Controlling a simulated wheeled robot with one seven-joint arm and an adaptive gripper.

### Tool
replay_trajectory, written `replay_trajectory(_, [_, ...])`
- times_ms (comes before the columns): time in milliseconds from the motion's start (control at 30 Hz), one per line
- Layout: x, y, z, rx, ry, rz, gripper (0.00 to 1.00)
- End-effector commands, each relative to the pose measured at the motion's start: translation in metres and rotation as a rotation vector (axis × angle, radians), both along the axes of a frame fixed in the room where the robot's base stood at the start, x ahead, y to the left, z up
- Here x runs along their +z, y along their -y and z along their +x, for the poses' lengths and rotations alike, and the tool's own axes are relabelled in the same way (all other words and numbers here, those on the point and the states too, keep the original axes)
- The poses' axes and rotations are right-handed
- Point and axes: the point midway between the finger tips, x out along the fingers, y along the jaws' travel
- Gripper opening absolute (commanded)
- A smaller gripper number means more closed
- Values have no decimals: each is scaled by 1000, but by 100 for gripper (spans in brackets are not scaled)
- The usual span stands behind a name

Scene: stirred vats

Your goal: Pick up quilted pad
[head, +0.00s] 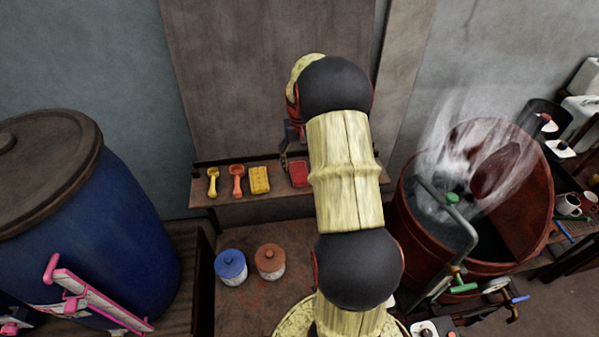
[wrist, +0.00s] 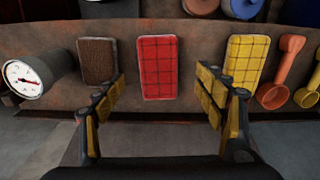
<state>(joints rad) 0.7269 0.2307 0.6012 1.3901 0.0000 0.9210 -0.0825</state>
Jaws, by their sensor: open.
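A red pad (wrist: 158,66) with a grid of dark lines lies on the shelf, centred between my fingers in the wrist view; in the head view the red pad (head: 299,173) is partly covered by my arm. A yellow pad (wrist: 247,60) with a similar grid lies to its right in the wrist view; the yellow pad (head: 259,180) is left of the red one in the head view. A brown pad (wrist: 99,61) lies left of the red one in the wrist view. My gripper (wrist: 161,88) is open and empty, apart from the pads.
A round gauge (wrist: 22,78) stands beside the brown pad. Orange (head: 237,182) and yellow scoops (head: 213,182) share the shelf (head: 235,204). Blue (head: 231,266) and orange-lidded jars (head: 270,261) stand below. A steaming red vat (head: 415,240) is right, a blue barrel (head: 130,230) left.

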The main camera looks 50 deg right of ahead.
Motion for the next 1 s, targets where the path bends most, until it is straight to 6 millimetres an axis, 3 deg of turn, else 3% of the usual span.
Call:
replay_trajectory(500, [-57, 1, -3, 1, 0, 0, 71])
replay_trajectory(767, [-59, 1, -3, 1, 1, -1, 71])
replay_trajectory(1000, [-59, 1, -3, 1, 1, -1, 57])
